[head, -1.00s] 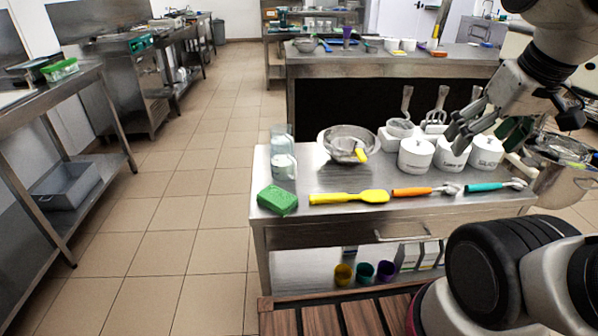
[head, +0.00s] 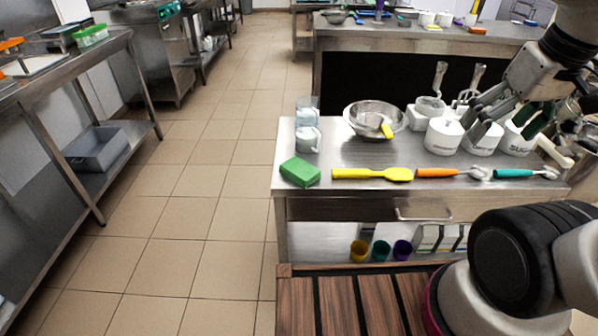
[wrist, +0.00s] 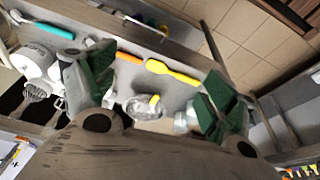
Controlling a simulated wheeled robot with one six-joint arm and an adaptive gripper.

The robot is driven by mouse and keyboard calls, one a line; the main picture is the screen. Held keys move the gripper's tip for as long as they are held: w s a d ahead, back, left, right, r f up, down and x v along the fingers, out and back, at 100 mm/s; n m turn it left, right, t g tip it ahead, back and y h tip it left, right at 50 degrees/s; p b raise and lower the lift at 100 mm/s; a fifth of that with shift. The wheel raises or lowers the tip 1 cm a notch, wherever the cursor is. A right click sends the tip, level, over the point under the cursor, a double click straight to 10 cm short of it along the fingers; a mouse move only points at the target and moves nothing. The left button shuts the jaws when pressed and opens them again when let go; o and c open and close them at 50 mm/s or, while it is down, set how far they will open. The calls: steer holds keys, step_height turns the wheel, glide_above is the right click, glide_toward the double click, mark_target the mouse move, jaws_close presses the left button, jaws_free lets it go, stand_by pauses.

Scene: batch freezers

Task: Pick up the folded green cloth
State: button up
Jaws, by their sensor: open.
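The folded green cloth (head: 300,172) lies at the front left corner of the steel table (head: 345,205) in the head view. It is a small thick block, with nothing on top of it. My gripper (head: 498,122) is at the right of the head view, over or in front of the white canisters, well to the right of the cloth. In the wrist view my gripper (wrist: 160,88) has its two green-padded fingers spread wide with nothing held between them. I cannot make out the cloth in the wrist view; the right finger may hide it.
A yellow spatula (head: 372,174), an orange-handled tool (head: 440,173) and a teal-handled tool (head: 522,174) lie along the front edge. Behind are clear jars (head: 308,138), a metal bowl (head: 375,121) and white canisters (head: 443,136). Floor left of the table is clear.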

steer(key=w+a+f+n+g+h, duration=0.1)
steer(key=w+a+f+n+g, duration=0.15)
steer(key=f, duration=0.25)
steer(key=n+t+y, duration=0.1)
steer(key=n+t, duration=0.2)
steer(key=n, duration=0.4)
glide_above(300, 168)
steer(key=s+d, duration=0.2)
steer(key=d, duration=0.6)
steer(key=shift+m, duration=0.25)
steer(key=f, duration=1.6)
steer(key=shift+s, duration=0.2)
steer(key=a+y, duration=0.1)
steer(key=a, duration=0.1)
steer(key=a+y, duration=0.1)
steer(key=a, duration=0.1)
steer(key=a+r+m, duration=0.1)
steer(key=shift+s+a+r+g+y, duration=0.15)
steer(key=shift+a+g+y, duration=0.1)
steer(key=shift+a+y, duration=0.15)
steer(key=shift+a+f, duration=0.15)
steer(key=shift+f, duration=0.2)
steer(key=shift+w+x, duration=0.15)
steer(key=shift+x, duration=1.6)
steer(key=shift+w+x, duration=0.2)
steer(key=shift+x, duration=1.6)
steer(key=shift+r, duration=0.1)
